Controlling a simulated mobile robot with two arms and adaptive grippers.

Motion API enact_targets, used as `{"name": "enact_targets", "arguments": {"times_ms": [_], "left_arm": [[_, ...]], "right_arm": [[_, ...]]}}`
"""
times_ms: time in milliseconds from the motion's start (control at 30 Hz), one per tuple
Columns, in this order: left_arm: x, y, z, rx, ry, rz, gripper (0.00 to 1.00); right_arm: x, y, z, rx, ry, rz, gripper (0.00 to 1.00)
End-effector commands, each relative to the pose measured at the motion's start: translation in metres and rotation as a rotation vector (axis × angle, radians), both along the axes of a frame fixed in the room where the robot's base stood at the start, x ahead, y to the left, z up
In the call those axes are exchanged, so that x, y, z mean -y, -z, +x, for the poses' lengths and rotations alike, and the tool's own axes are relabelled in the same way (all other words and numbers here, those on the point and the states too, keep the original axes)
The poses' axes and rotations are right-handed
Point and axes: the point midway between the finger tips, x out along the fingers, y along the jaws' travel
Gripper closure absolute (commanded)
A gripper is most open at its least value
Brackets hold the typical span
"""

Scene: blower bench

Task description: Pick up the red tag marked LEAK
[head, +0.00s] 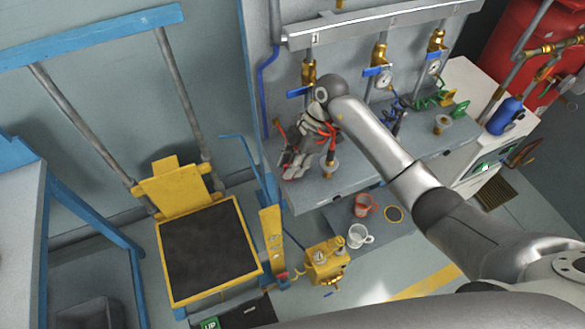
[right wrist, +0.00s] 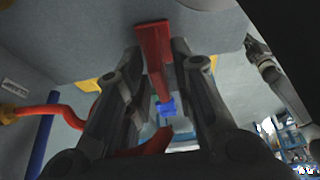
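My right gripper (head: 290,165) is over the left part of the grey bench in the head view, its fingers pointing down and left. In the right wrist view a red flat-ended piece (right wrist: 153,45) lies between the two fingers, close to both; I cannot tell whether they grip it. No lettering is readable on it, so I cannot confirm it is the LEAK tag. A small red piece (head: 281,131) shows beside the gripper in the head view. Red tubing (head: 327,130) lies against the gripper.
Brass valves with blue handles (head: 377,70) and gauges line the wall behind the bench (head: 350,165). A green tag (head: 460,109) and coiled hoses lie to the right. A red mug (head: 364,205) and a white mug (head: 359,236) stand below. A yellow cart (head: 168,260) is at left.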

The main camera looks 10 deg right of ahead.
Motion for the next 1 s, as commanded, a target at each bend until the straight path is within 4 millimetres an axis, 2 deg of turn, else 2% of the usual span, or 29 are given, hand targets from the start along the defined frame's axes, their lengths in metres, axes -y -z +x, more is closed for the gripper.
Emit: {"name": "enact_targets", "arguments": {"times_ms": [33, 133, 567, 733, 833, 1000], "left_arm": [[0.0, 0.0, 0.0, 0.0, 0.0, 0.0, 1.0], [0.0, 0.0, 0.0, 0.0, 0.0, 0.0, 1.0], [0.0, 0.001, 0.002, 0.004, 0.0, 0.0, 1.0], [0.0, 0.005, 0.004, 0.006, 0.001, 0.0, 1.0], [0.0, 0.01, 0.004, 0.007, 0.001, 0.0, 1.0], [0.0, 0.01, 0.004, 0.007, 0.001, 0.0, 1.0]], "right_arm": [[0.0, 0.0, 0.0, 0.0, 0.0, 0.0, 0.87], [0.0, 0.0, 0.0, 0.0, 0.0, 0.0, 0.99], [0.0, -0.003, 0.001, 0.002, 0.001, 0.0, 1.0], [0.001, -0.016, 0.001, 0.005, 0.0, 0.0, 1.0], [0.0, -0.031, 0.002, 0.007, 0.0, 0.0, 1.0], [0.002, -0.05, -0.016, 0.004, -0.002, 0.0, 1.0]]}}
